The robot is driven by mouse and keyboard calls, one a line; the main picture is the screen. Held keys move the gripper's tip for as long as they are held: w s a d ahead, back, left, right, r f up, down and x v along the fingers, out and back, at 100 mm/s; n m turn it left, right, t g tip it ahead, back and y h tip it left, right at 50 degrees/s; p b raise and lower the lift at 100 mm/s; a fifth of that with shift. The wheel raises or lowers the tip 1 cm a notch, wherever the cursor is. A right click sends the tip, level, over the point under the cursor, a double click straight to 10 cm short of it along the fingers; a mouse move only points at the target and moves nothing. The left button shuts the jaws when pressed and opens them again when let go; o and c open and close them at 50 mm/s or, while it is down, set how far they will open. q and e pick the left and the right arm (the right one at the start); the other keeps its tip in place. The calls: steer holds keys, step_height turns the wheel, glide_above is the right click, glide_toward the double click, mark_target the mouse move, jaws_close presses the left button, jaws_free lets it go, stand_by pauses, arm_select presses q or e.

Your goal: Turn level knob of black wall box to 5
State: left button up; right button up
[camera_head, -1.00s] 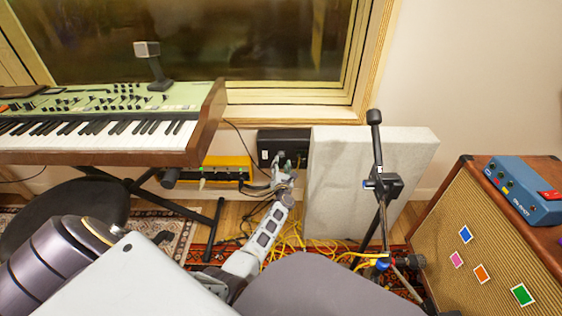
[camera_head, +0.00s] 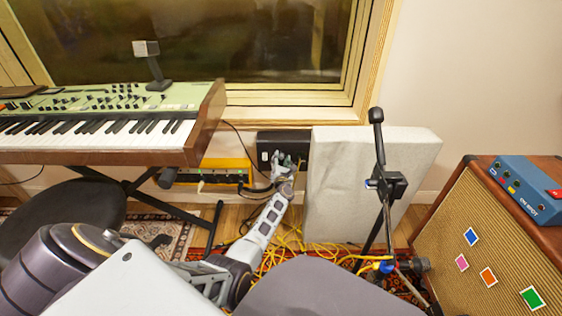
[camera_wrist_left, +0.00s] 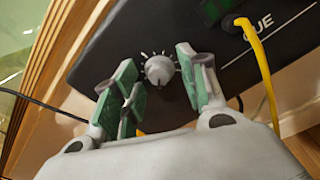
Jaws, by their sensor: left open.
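The black wall box (camera_head: 283,143) is fixed low on the wall below the window, and it fills much of the left wrist view (camera_wrist_left: 130,45). Its grey level knob (camera_wrist_left: 159,70) has tick marks around it; I cannot read any numbers or the setting. My left gripper (camera_head: 284,162) is at the front of the box. In the left wrist view its green-padded fingers (camera_wrist_left: 158,82) are open, one on each side of the knob, with gaps visible between pads and knob. My right gripper is not in view.
A yellow cable (camera_wrist_left: 263,70) plugs into the box beside the label "CUE". An orange unit (camera_head: 222,166) stands left of the box, below the keyboard (camera_head: 90,135). A pale panel (camera_head: 335,190) and a microphone stand (camera_head: 381,180) are on the right. Yellow cables lie on the floor.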

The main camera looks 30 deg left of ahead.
arm_select(q)
jaws_close()
